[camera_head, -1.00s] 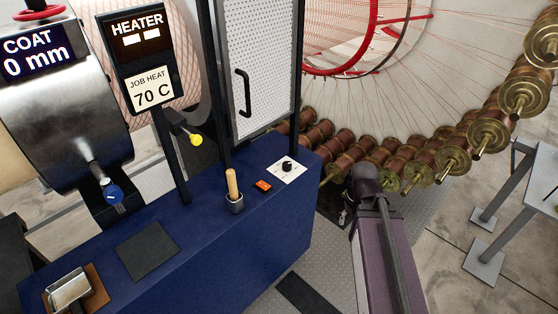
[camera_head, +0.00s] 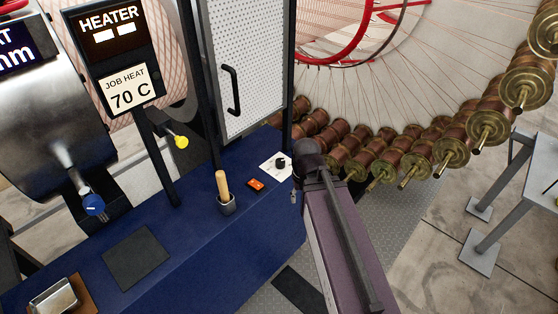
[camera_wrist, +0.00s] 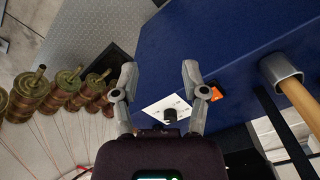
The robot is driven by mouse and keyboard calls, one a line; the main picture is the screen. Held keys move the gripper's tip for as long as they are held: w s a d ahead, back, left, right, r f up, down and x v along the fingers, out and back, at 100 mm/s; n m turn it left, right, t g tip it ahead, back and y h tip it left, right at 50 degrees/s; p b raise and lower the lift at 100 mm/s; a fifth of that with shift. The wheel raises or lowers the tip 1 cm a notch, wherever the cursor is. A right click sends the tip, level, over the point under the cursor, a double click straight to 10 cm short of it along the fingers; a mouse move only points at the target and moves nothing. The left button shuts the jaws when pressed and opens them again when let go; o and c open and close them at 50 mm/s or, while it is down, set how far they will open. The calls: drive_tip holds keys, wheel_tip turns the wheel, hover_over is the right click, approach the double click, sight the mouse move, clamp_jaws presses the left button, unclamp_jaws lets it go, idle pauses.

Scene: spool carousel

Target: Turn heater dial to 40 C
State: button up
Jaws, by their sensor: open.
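A small black dial (camera_head: 281,162) sits on a white marked plate (camera_head: 270,168) at the far right end of the blue bench top. In the wrist view the dial (camera_wrist: 170,115) and its plate (camera_wrist: 160,103) lie between the two spread fingers of my gripper (camera_wrist: 158,78). The gripper is open and empty, apart from the dial. In the head view my arm hides the gripper. The heater sign (camera_head: 108,32) shows two blank white blocks.
An orange switch (camera_head: 256,184) and a cup with a wooden handle (camera_head: 226,200) stand left of the dial. A perforated panel door (camera_head: 243,60) rises behind. Several copper spools (camera_head: 415,160) curve around the right side. A grey stand (camera_head: 490,240) is at far right.

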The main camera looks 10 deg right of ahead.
drive_tip(key=shift+o, duration=0.2)
drive_tip(key=shift+a, duration=0.35)
drive_tip(key=o, duration=0.5)
drive_tip(key=shift+a, duration=0.1)
drive_tip(key=shift+c, duration=0.2)
drive_tip(key=m+t+y+b, duration=0.1)
drive_tip(key=m+t+y, duration=0.25)
drive_tip(key=m, duration=2.55)
approach(281, 161)
drive_tip(key=shift+s+a+r+h, duration=0.1)
drive_tip(key=shift+s+r+h, duration=0.25)
drive_tip(key=shift+r, duration=0.55)
drive_tip(key=shift+s+r+h, duration=0.1)
drive_tip(key=shift+s+r, duration=0.35)
drive_tip(key=shift+r, duration=0.4)
drive_tip(key=shift+f+b, duration=0.15)
drive_tip(key=shift+b, duration=0.15)
drive_tip(key=b+x, duration=1.2)
drive_tip(key=x, duration=0.1)
drive_tip(key=shift+w+f, duration=0.2)
drive_tip(key=shift+w, duration=0.05)
